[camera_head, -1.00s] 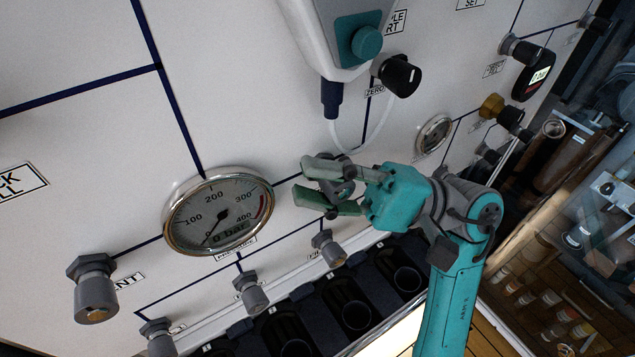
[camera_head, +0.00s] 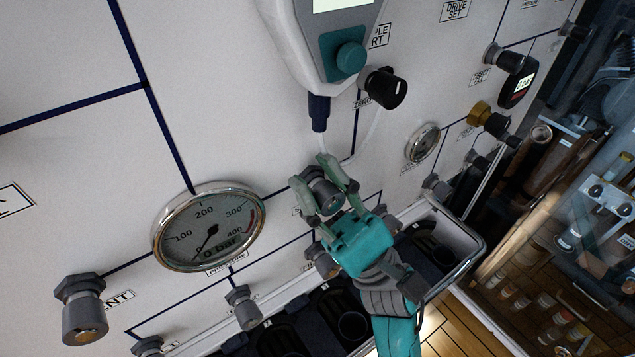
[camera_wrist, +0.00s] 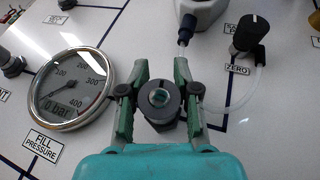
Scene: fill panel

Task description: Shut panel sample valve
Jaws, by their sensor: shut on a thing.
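The sample valve (camera_head: 324,189) is a dark grey round knob on the white panel, right of the large pressure gauge. Its label is mostly hidden, so I cannot read its name. My gripper (camera_head: 314,172) comes from below right, with one grey-green finger on each side of the knob. In the wrist view, the knob (camera_wrist: 160,101) sits between the two fingers of my gripper (camera_wrist: 161,72), its round end facing the camera. The gripper is shut on the knob.
The pressure gauge (camera_head: 208,228) reads 0 bar on the left. A grey device with a teal button (camera_head: 350,58) and a black knob (camera_head: 384,88) stand above. Other grey valves (camera_head: 242,307) line the panel below, over a dark bottle rack (camera_head: 352,325). Blue lines cross the panel.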

